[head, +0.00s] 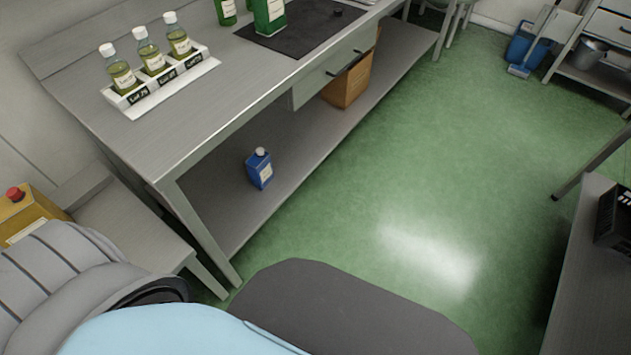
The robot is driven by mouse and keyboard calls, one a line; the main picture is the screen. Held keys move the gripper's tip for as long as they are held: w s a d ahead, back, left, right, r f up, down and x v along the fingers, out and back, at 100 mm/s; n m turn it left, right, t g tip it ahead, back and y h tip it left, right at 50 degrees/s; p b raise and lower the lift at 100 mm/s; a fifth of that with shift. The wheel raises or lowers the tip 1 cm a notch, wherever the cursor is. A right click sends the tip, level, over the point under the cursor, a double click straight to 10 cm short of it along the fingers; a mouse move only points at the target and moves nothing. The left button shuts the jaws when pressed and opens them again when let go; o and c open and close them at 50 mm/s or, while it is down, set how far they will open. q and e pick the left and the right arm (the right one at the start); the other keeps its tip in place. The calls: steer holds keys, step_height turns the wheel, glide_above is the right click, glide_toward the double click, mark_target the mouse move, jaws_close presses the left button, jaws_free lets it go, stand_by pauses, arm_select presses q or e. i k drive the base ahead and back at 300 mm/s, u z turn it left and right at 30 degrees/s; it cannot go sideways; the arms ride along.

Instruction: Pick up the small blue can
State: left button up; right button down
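A small blue can (260,170) with a pale cap and a light label stands upright on the lower shelf (222,212) of the metal workbench. It is near the left end of that shelf, under the bench top. Nothing touches it. Neither of my grippers shows in the head view, so I cannot see whether they are open or shut. Grey and light blue parts of my own body fill the bottom left and bottom middle.
The bench top (215,105) overhangs the shelf, with a leg (200,235) at its near corner. A cardboard box (348,85) sits farther along the shelf. A rack (165,88) holds three bottles on top. Green floor (440,170) is clear to the right; a dark-topped table (590,270) stands at far right.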

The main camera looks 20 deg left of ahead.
mark_target(259, 164)
steer(key=z, duration=0.65)
steer(key=i, duration=1.6)
steer(key=u, duration=1)
steer(key=i, duration=0.8)
steer(key=u, duration=1.25)
steer(key=i, duration=0.4)
steer(key=u, duration=0.35)
